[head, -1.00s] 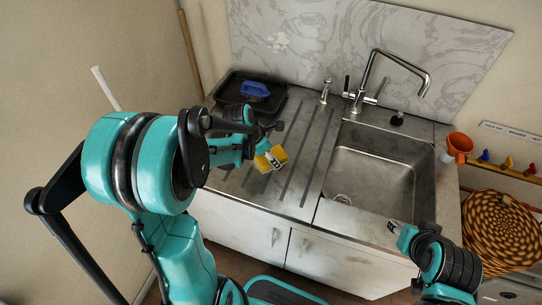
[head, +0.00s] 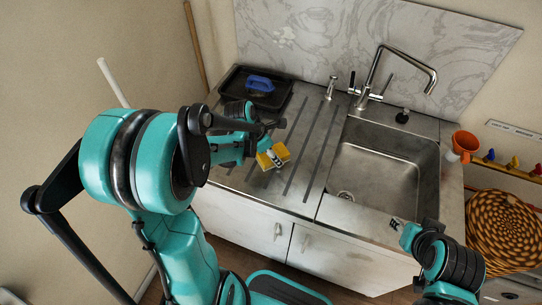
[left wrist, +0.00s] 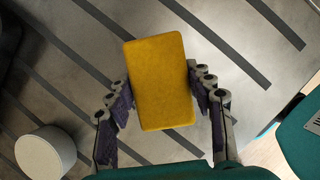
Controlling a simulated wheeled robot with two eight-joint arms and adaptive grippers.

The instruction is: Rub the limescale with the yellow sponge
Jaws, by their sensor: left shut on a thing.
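The yellow sponge (head: 280,152) is held above the ribbed metal drainboard, left of the sink. My left gripper (head: 272,157) is shut on it. In the left wrist view the sponge (left wrist: 160,82) stands between the two fingers of my left gripper (left wrist: 163,100), one on each long side. A whitish patch (head: 285,33), which looks like the limescale, is on the upper left of the grey marbled backsplash (head: 375,45). The sponge is well apart from it. My right gripper (head: 400,228) is near the counter's front right edge; its fingers are too small to judge.
A black tray (head: 237,76) with a blue-handled brush (head: 259,83) sits at the back left. The tall tap (head: 405,62) and a small dispenser (head: 331,88) stand behind the sink (head: 375,178). An orange funnel (head: 465,142) is at the right.

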